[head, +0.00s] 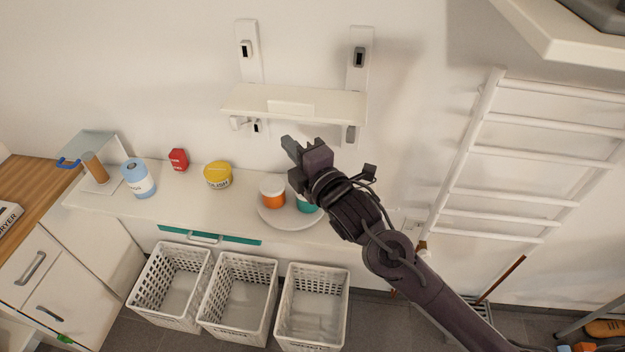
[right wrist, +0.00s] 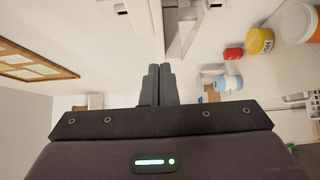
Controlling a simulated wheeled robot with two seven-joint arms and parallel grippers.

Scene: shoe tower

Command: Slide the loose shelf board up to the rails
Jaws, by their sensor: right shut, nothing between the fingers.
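The white shelf board (head: 240,103) is level against the wall, in front of the lower part of two white upright rails. The left rail (head: 247,70) and the right rail (head: 358,78) each have a dark-centred latch piece near the top. Small fittings show under both ends of the board. My right gripper (head: 288,146) is below the board's middle, its fingers shut and empty, pointing up and left. I cannot tell whether it touches the board. In the right wrist view the closed fingers (right wrist: 159,84) show side by side. My left gripper is not in view.
A counter (head: 110,206) below carries a blue-labelled tub (head: 138,178), a red container (head: 178,160), a yellow tub (head: 217,175), and a round tray (head: 290,223) with orange and teal jars. White baskets (head: 237,297) stand below. A white ladder-like rack (head: 540,160) is at right.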

